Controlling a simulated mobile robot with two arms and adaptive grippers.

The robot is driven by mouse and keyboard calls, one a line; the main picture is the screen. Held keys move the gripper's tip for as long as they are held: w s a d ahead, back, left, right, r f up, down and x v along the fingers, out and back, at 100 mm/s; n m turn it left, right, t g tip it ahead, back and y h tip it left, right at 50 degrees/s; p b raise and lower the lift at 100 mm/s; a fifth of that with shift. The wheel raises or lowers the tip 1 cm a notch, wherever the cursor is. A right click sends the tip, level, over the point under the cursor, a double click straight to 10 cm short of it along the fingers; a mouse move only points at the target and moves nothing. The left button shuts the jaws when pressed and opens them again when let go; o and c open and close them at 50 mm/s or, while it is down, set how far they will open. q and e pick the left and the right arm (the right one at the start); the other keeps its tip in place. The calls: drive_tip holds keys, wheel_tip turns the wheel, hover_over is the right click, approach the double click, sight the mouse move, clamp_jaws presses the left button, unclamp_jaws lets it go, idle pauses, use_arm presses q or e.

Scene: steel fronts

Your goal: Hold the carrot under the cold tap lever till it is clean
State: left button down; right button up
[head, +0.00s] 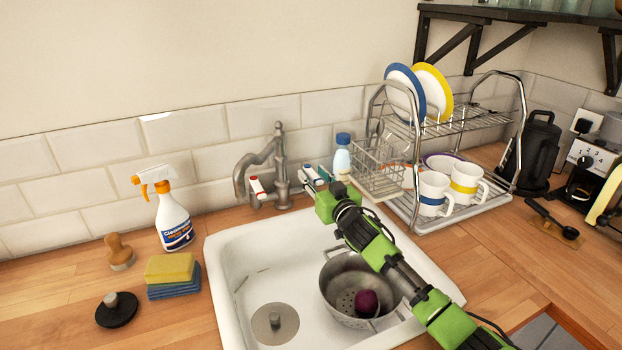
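The grey metal tap (279,165) stands behind the white sink (235,240), its spout bent to the left. A red-marked lever (257,186) is on its left side. My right gripper (314,178) reaches in from the lower right, over the sink, to just right of the tap. Small white and red parts show at its tip; I cannot tell whether they are a lever or fingers, nor whether it is open or shut. No blue-marked cold lever can be made out. No carrot shows in this view. My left gripper is out of view. No running water is visible.
A metal colander (337,272) with a dark purple round item (367,302) sits in the sink, partly behind my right arm. A spray bottle (172,217), sponges (170,268) and brush (119,250) are left. A dish rack (462,205) with plates and mugs stands right.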

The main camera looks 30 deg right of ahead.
drive_tip(key=shift+w+b, duration=0.3)
drive_tip(key=shift+w, duration=0.85)
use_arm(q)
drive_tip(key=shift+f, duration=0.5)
